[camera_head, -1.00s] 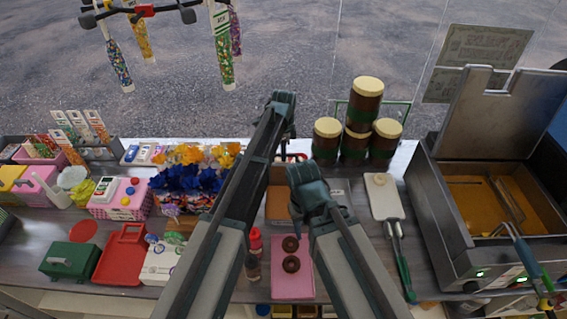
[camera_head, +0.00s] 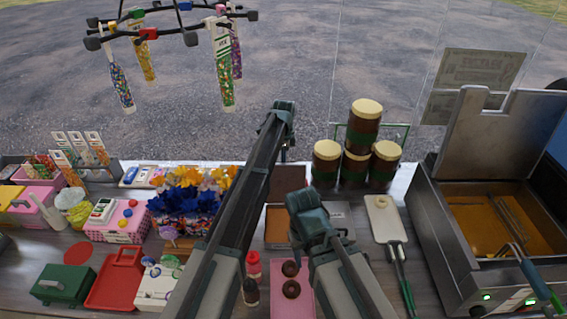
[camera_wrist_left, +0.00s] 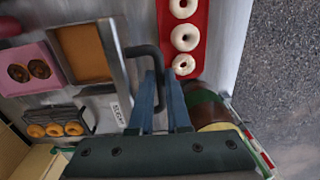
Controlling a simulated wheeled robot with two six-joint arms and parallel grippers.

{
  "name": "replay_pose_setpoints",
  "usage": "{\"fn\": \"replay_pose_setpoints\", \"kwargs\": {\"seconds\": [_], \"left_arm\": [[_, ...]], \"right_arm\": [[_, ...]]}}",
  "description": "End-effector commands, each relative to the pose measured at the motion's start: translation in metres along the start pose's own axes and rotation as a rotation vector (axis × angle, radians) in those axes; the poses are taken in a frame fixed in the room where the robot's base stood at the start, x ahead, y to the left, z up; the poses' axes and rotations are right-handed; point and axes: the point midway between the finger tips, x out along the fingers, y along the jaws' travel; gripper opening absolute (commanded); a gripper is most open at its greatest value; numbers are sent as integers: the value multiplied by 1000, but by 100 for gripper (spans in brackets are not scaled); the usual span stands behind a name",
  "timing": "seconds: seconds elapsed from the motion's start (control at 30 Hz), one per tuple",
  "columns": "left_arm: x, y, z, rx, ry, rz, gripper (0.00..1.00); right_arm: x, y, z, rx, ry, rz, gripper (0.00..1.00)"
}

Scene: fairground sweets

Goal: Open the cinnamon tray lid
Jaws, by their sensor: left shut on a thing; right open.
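The cinnamon tray (camera_head: 277,239) stands mid-counter, its brown contents in sight; the left wrist view also shows it (camera_wrist_left: 111,68). Its lid (camera_head: 290,178) appears raised on edge at the tray's far side, a dull brownish panel. In the left wrist view the lid's black bent handle (camera_wrist_left: 155,58) runs between the fingers of my left gripper (camera_wrist_left: 164,92), which is shut on it. In the head view my left gripper (camera_head: 287,148) is beyond the tray, its fingertips mostly hidden. My right gripper (camera_head: 309,212) is over the tray's right side, open and apparently empty, its fingertips hard to see.
A sugar-labelled tray (camera_wrist_left: 118,112) adjoins the cinnamon tray. A red tray (camera_wrist_left: 198,58) of white doughnuts lies beyond. Stacked jars (camera_head: 364,124) stand at the back right, close to my left gripper. A pink tray (camera_head: 292,311) with chocolate doughnuts lies in front.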

Motion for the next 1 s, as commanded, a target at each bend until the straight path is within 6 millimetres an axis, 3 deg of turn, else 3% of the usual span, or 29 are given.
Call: {"fn": "replay_pose_setpoints", "kwargs": {"seconds": [0.03, 0.47, 0.5, 0.6, 1.0], "left_arm": [[2, -15, 1, -3, 0, -26, 0], [3, -20, 3, -5, -3, -27, 0], [3, -20, 3, -5, -3, -27, 25], [3, -20, 2, -4, -3, -27, 43], [2, -16, 1, -3, 0, -27, 45]], "right_arm": [[2, 0, 0, 0, 0, 0, 50], [2, 0, 0, 0, 0, 0, 50], [2, 0, 0, 0, 0, 0, 50], [2, 0, 0, 0, 0, 0, 50], [2, 0, 0, 0, 0, 0, 50]]}}
